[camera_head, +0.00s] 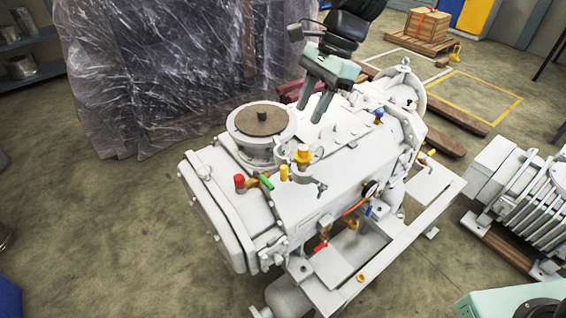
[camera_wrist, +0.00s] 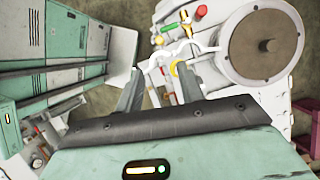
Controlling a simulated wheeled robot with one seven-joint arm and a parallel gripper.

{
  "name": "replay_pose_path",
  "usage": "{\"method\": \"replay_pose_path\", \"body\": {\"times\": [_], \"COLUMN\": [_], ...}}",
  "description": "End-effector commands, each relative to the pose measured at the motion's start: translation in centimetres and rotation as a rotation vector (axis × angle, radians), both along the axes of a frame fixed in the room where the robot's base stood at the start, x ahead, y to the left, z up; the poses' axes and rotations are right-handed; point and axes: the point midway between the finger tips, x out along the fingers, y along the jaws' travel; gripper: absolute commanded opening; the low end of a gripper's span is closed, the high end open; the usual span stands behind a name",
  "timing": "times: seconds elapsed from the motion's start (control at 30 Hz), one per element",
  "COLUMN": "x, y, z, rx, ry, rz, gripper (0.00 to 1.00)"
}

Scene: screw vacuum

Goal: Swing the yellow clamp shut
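The white vacuum machine (camera_head: 320,200) carries a small fitting with a yellow-orange top (camera_head: 303,153), beside the round flange. A yellow curved piece (camera_wrist: 175,68) shows between my fingers in the wrist view, partly hidden by the right finger. I cannot tell for certain which yellow part is the clamp, or how far it stands open. My gripper (camera_head: 311,108) is above the machine, behind the fitting in the head view. Its fingers are apart with nothing seen held between them.
A wide round flange with a brown top (camera_head: 262,121) rises left of my gripper. Red (camera_head: 239,181) and green (camera_head: 266,181) handles stand near the fitting. A plastic-wrapped load (camera_head: 170,70) is behind. Open floor (camera_head: 90,230) lies at left; a ribbed machine (camera_head: 530,195) is at right.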

Motion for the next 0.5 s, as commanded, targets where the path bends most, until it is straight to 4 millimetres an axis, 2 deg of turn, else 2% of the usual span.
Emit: {"method": "replay_pose_path", "body": {"times": [0.5], "x": [-2.1], "y": [3.6], "z": [-9.4], "rx": [-0.001], "ry": [0.005], "rz": [0.007], "gripper": [0.38]}}
